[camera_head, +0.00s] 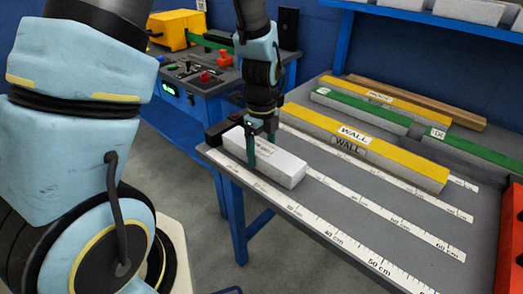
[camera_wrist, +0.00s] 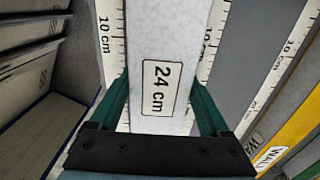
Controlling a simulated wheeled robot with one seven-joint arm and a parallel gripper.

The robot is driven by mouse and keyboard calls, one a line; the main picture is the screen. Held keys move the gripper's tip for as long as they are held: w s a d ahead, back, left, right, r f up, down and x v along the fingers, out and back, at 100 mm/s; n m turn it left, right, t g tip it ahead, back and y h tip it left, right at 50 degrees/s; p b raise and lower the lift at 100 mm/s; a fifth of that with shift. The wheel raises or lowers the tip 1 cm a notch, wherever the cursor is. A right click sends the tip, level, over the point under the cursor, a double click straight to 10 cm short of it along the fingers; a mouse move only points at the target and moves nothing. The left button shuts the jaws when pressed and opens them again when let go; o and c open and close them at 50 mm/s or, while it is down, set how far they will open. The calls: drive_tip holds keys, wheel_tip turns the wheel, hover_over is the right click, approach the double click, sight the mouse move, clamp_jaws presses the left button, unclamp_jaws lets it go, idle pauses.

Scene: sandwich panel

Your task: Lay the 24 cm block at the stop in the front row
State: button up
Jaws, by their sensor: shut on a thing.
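The 24 cm block (camera_head: 285,168) is a pale grey bar with a white label. My gripper (camera_head: 262,150) is shut across it, with one green finger on its near side. In the wrist view the block (camera_wrist: 160,45) runs away between my two green fingers, with its "24 cm" label facing up. The block lies along the front row, between the front ruler (camera_head: 332,238) and the second ruler (camera_head: 385,215). A black stop piece (camera_head: 218,132) is at the row's left end, close to the block's left end. I cannot tell whether they touch or whether the block rests fully on the table.
Behind stand a grey block with a yellow top labelled WALL (camera_head: 400,160), green-topped bars (camera_head: 360,108) and a wooden strip (camera_head: 425,100). A red bin (camera_head: 510,235) is at the right edge. The table (camera_head: 350,205) is clear right of the block.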

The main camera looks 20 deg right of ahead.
sight(261, 148)
drive_tip(key=shift+f, duration=0.15)
drive_tip(key=o, duration=1.2)
wheel_tip(261, 148, up, 11)
drive_tip(key=shift+f+b, duration=0.1)
drive_tip(key=shift+b, duration=0.35)
drive_tip(key=w+a+r+n+t+p, duration=0.1)
drive_tip(key=a+n, duration=2.4)
drive_tip(key=n, duration=0.4)
drive_tip(key=shift+w+a+t, duration=0.15)
drive_tip(key=shift+t, duration=0.15)
